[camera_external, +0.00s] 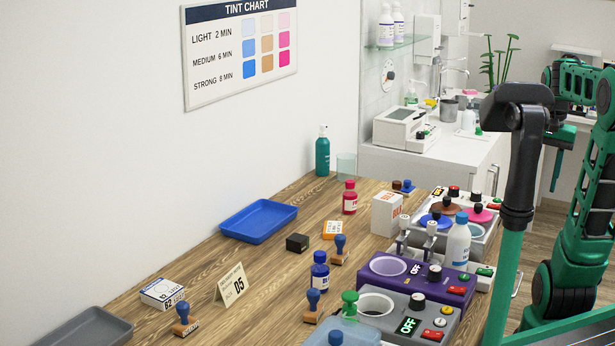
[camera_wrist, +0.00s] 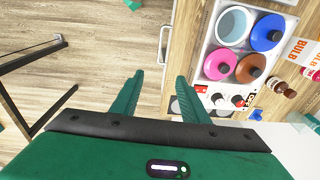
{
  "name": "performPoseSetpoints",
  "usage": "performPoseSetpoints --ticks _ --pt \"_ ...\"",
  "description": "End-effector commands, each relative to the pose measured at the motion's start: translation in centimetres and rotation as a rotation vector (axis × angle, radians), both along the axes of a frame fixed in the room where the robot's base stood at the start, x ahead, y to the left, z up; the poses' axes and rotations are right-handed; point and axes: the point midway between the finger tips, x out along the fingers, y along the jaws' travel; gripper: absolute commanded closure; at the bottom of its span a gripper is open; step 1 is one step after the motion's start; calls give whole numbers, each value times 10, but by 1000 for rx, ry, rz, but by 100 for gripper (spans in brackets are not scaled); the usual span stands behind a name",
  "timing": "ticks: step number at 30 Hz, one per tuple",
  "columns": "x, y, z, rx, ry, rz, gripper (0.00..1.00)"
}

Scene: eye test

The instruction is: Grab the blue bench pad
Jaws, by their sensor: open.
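The only large flat blue thing is a shallow tray-like piece with a raised rim (camera_external: 258,220), lying on the wooden bench by the wall in the external view. I cannot tell whether it is the bench pad. It does not show in the wrist view. My gripper (camera_wrist: 160,78) is open and empty, its two green fingers apart above the floor beside the bench front. It is well away from the blue piece, across the bench.
A pot warmer (camera_wrist: 208,60) with colored lids is right of my fingers. Stamps, bottles, a folded card (camera_external: 230,284) and a grey tray (camera_external: 85,330) stand around the bench.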

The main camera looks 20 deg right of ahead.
Motion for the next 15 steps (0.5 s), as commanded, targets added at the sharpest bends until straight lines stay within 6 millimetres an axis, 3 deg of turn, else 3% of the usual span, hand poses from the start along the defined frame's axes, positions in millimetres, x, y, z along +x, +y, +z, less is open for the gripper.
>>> performPoseSetpoints --ticks 8,15 --pt "131 8 -14 119 -116 -255 59" --pt "236 30 -32 365 -181 -509 59"
